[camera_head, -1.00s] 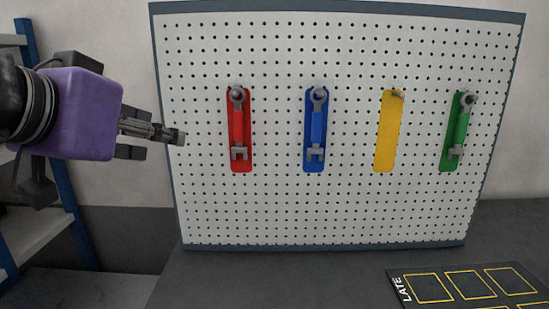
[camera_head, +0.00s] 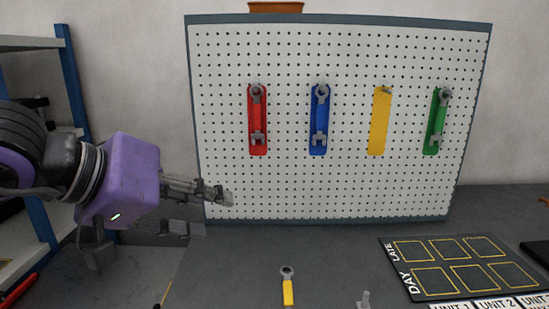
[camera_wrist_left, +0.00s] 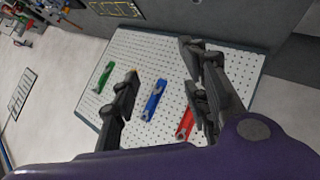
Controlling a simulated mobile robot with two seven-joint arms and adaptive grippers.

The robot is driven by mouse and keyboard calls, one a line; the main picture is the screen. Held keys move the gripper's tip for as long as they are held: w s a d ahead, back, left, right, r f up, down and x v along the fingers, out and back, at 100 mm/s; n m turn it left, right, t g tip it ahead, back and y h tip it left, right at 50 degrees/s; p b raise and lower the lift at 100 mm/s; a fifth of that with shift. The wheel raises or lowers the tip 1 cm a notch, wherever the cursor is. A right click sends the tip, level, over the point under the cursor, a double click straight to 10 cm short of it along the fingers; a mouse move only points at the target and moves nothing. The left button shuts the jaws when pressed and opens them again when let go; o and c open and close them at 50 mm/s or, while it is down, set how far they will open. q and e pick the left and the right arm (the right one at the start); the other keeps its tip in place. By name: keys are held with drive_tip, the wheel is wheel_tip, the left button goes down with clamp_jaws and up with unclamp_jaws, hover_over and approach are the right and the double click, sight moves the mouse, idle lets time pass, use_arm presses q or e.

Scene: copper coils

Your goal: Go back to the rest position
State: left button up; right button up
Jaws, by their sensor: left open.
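My left gripper (camera_head: 208,208) is at the left in the head view, in front of the lower left corner of the white pegboard (camera_head: 300,190). It is open and empty; its two spread fingers (camera_wrist_left: 160,95) show in the left wrist view. A red wrench (camera_head: 257,120), a blue wrench (camera_head: 320,120) and a green wrench (camera_head: 437,120) hang on the board. A yellow strip (camera_head: 379,122) on the board has a bare peg. A yellow-handled wrench (camera_head: 288,290) lies on the table. My right gripper is not in view.
A dark mat (camera_head: 420,288) with yellow outlined squares lies on the table at the right. White unit labels (camera_head: 495,304) are in front of it. A blue-post shelf (camera_head: 75,110) stands at the left.

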use_arm(q)
drive_tip(key=s+d+f+n+g+h+p, duration=0.2)
drive_tip(key=s+d+f+n+g+h, duration=0.35)
drive_tip(key=d+n, duration=0.2)
drive_tip(key=w+a+f+m+t+y+p, duration=0.15)
drive_tip(key=a+f+m+t, duration=0.6)
drive_tip(key=m, duration=0.75)
drive_tip(key=w+a+f+m+t+y+p, duration=0.1)
drive_tip(key=a+f+m+t+y, duration=0.2)
drive_tip(key=a+f+m+t, duration=0.9)
drive_tip(key=s+d+f+n+g+y+p, duration=0.1)
drive_tip(key=s+f+n+g+y, duration=0.35)
drive_tip(key=f, duration=0.25)
drive_tip(key=s+f+n+g+y+p, duration=0.1)
drive_tip(key=s+f+n+g+y, duration=0.2)
drive_tip(key=s+f+n, duration=0.25)
drive_tip(key=s+d+f+n+g, duration=0.2)
drive_tip(key=s+f+n+g, duration=0.4)
drive_tip(key=s+f, duration=0.8)
drive_tip(key=s+n, duration=0.2)
drive_tip(key=n, duration=0.1)
drive_tip(key=shift+s+f+y, duration=0.15)
drive_tip(key=shift+f+y, duration=0.1)
drive_tip(key=shift+y, duration=0.1)
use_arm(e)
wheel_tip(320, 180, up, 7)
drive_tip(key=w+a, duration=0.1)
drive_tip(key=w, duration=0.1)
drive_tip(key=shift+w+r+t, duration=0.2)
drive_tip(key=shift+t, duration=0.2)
